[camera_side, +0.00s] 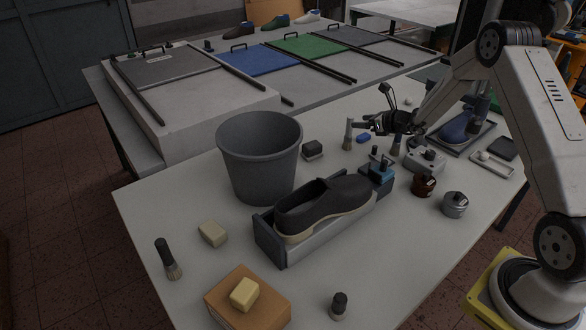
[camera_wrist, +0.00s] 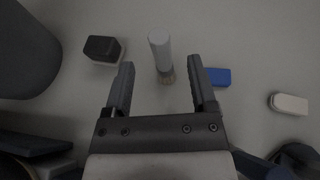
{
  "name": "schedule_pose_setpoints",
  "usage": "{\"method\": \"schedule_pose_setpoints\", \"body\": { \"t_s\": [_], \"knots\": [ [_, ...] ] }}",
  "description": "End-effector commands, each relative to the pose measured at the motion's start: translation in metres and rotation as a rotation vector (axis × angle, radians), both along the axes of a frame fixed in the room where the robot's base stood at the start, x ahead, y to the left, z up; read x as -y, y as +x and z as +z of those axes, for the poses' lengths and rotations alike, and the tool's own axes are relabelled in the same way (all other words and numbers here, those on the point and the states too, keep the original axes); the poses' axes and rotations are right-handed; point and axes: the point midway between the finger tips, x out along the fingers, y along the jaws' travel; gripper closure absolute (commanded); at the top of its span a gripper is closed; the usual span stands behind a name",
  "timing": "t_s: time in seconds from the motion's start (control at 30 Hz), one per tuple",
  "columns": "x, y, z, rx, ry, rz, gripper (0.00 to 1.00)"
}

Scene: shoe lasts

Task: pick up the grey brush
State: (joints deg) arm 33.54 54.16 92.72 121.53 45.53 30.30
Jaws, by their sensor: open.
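The grey brush (camera_side: 349,131) stands upright on the white table in the side view, bristles down, behind the shoe and right of the dark block. In the wrist view the grey brush (camera_wrist: 160,48) shows its pale grey handle and tan bristles, ahead of and between my fingers. My gripper (camera_side: 368,117) is open and empty, just right of the brush in the side view. Its two fingers also show in the wrist view (camera_wrist: 161,64), with a gap on both sides of the brush.
A dark block (camera_wrist: 103,48) and grey bucket (camera_wrist: 25,50) lie left of the fingers; a blue block (camera_wrist: 216,77) is close to the right finger. A shoe on a stand (camera_side: 273,243) is in front. A black-handled brush (camera_side: 164,252) stands at the front left.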

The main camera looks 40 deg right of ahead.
Motion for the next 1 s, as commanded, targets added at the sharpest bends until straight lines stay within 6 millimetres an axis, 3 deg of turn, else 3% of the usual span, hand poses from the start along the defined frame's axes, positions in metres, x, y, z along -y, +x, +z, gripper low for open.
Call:
{"method": "schedule_pose_setpoints", "body": {
  "t_s": [0.37, 0.8, 1.0],
  "knots": [
    [-0.001, 0.008, -0.004, -0.001, 0.000, 0.000, 0.27],
    [-0.006, 0.043, -0.021, 0.000, -0.001, 0.000, 0.27],
    [-0.006, 0.048, -0.023, 0.000, -0.001, -0.001, 0.27]
  ]
}}
